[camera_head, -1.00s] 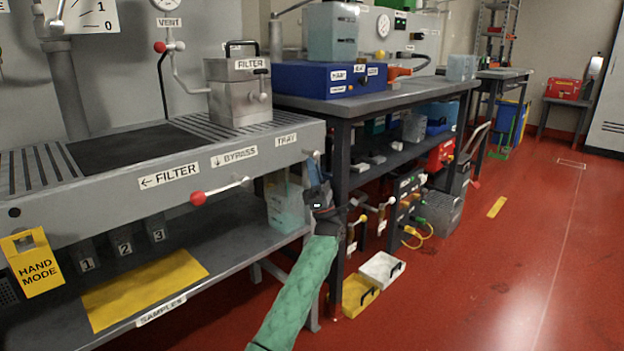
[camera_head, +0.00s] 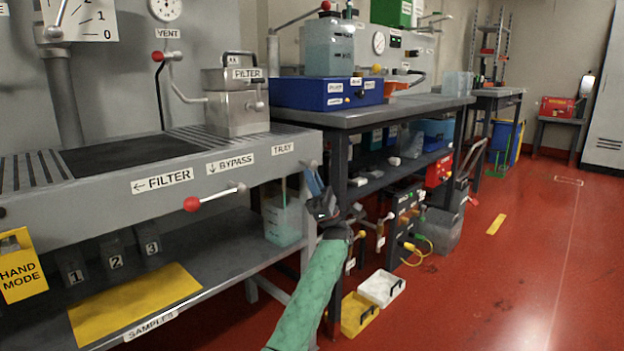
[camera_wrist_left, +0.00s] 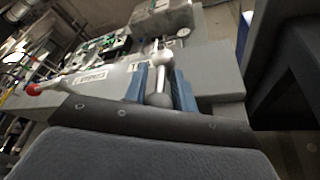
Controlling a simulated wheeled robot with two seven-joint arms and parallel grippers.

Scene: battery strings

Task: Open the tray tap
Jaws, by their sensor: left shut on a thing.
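The tray tap (camera_head: 313,164) is at the right end of the grey bench front, beside the "TRAY" label (camera_head: 283,148). In the left wrist view it is a metal lever with a ball end (camera_wrist_left: 159,99). My left gripper (camera_head: 314,184) comes up from below to this corner. In the wrist view its blue fingers (camera_wrist_left: 161,88) stand on either side of the lever, shut on it. In the head view the fingers partly hide the tap, so its lever angle is hard to tell there. My right gripper is not in view.
A red-knobbed lever (camera_head: 192,203) sits on the bench front, left of the tap. A clear container (camera_head: 283,222) stands on the lower shelf. A dark table (camera_head: 385,108) stands close on the right. Yellow (camera_head: 359,315) and white (camera_head: 382,287) bins are on the floor; red floor is free farther right.

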